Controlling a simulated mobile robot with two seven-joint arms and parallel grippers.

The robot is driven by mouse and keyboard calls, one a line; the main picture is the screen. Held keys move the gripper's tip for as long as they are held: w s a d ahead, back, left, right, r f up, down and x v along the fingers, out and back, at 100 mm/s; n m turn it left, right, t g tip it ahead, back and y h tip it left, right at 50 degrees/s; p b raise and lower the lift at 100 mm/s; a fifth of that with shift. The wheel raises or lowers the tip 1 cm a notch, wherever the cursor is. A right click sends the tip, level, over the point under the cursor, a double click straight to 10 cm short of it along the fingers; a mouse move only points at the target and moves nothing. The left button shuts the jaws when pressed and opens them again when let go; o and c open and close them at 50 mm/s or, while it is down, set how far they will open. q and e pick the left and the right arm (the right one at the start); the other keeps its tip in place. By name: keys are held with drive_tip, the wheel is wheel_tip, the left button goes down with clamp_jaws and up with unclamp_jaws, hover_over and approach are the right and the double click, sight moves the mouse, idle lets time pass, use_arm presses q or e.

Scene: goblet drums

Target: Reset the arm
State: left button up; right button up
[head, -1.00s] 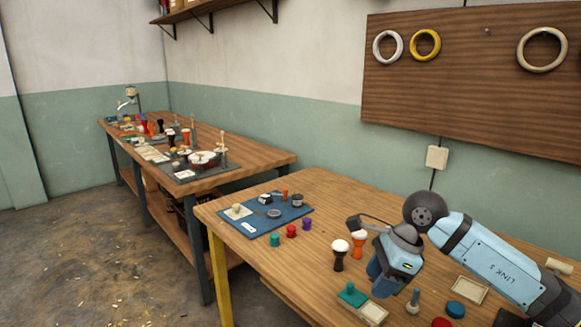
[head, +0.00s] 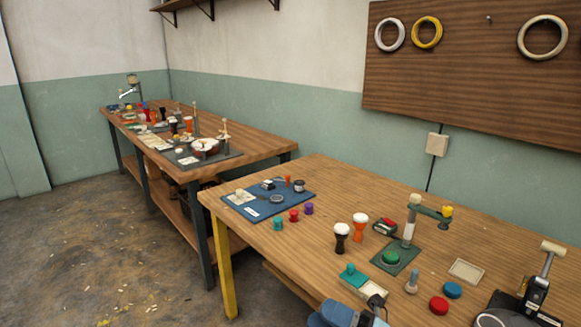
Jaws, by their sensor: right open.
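My right gripper (head: 345,315) shows only as a blue and dark part at the bottom edge; its fingers are mostly cut off. It is low in the picture, in front of the near table (head: 290,255), and holds nothing that I can see. My left gripper is not in view. A black goblet drum with a white head (head: 341,238) and an orange one (head: 360,228) stand upright on the near table, apart from the gripper.
A green stand with a post and arm (head: 408,228) is right of the drums. A blue mat (head: 240,209) with small parts lies at the left. A teal block (head: 353,274), red disc (head: 439,305) and blue disc (head: 453,289) lie near the front. A second table (head: 255,152) stands behind.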

drive_tip(key=s+d+f+m+t+h, duration=0.2)
drive_tip(key=d+f+m+t+h, duration=0.35)
drive_tip(key=m, duration=0.55)
drive_tip(key=s+d+f+m+t+h, duration=0.1)
drive_tip(key=d+f+m+t+h, duration=0.2)
drive_tip(key=f+m+h, duration=0.7)
drive_tip(key=s+d+f+m+g+h, duration=0.1)
drive_tip(key=s+d+f+m+g, duration=0.1)
drive_tip(key=s+f+m+g, duration=0.25)
drive_tip(key=s+d+f+m+g+h, duration=0.1)
drive_tip(key=s+d+f+m, duration=0.1)
drive_tip(key=s+f+m, duration=0.4)
use_arm(q)
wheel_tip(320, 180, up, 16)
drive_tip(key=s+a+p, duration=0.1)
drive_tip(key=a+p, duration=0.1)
drive_tip(key=p, duration=2.3)
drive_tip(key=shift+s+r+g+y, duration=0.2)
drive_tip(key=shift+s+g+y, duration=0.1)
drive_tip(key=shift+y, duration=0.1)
use_arm(e)
wheel_tip(320, 180, up, 18)
drive_tip(key=s+d+n, duration=0.1)
drive_tip(key=s, duration=0.1)
drive_tip(key=shift+d+r+g+h, duration=0.15)
drive_tip(key=shift+g+h, duration=0.15)
drive_tip(key=shift+h, duration=0.05)
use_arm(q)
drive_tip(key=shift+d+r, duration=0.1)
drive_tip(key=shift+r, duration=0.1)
